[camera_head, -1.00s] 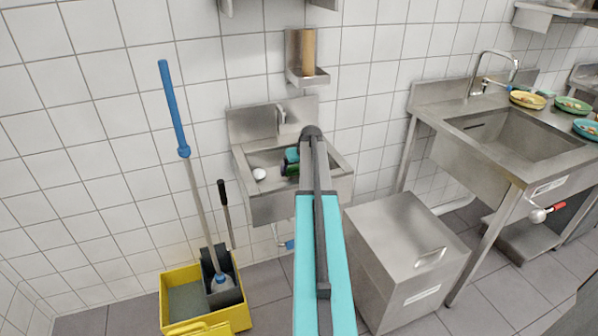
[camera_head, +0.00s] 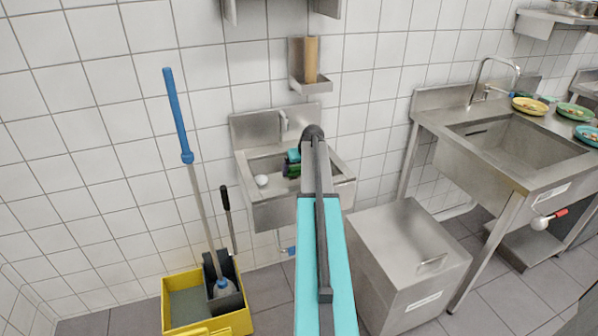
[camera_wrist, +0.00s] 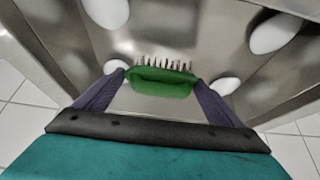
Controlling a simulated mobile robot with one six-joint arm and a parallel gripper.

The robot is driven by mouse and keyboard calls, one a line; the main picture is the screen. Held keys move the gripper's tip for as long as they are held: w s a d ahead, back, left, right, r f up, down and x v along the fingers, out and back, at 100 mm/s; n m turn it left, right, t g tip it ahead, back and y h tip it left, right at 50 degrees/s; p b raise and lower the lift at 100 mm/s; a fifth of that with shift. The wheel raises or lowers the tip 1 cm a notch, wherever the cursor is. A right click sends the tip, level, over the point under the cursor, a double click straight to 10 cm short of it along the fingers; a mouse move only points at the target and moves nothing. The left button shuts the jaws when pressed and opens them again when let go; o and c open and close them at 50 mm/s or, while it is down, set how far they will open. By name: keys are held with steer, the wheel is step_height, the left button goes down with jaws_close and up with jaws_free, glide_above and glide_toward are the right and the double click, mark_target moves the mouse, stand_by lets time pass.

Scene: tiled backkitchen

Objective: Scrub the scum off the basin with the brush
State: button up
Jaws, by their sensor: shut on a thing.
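My gripper (camera_wrist: 162,82) is shut on a green brush (camera_wrist: 160,88), with pale bristles along its far edge in the wrist view. The brush is inside the steel basin (camera_head: 250,160) on the wall. In the head view, the teal gripper (camera_head: 293,157) is over the basin's middle, partly behind my arm. A white, rounded patch (camera_head: 262,180) shows at the basin's left. The wrist view shows several white patches: one at upper left (camera_wrist: 108,12), one at upper right (camera_wrist: 276,33), and smaller ones beside both fingertips. I cannot tell whether the bristles touch the steel.
A faucet (camera_head: 284,122) rises at the basin's back, below a wall holder (camera_head: 312,85). A yellow mop bucket (camera_head: 180,318) with a blue-handled mop (camera_head: 178,115) stands at left. A steel bin (camera_head: 400,240) and larger sink (camera_head: 480,180) are at right.

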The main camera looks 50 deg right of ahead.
steer(key=shift+r+p, duration=0.75)
steer(key=shift+r, duration=1.15)
steer(key=shift+r+p, duration=0.65)
steer(key=shift+r, duration=0.85)
steer(key=shift+a, duration=0.15)
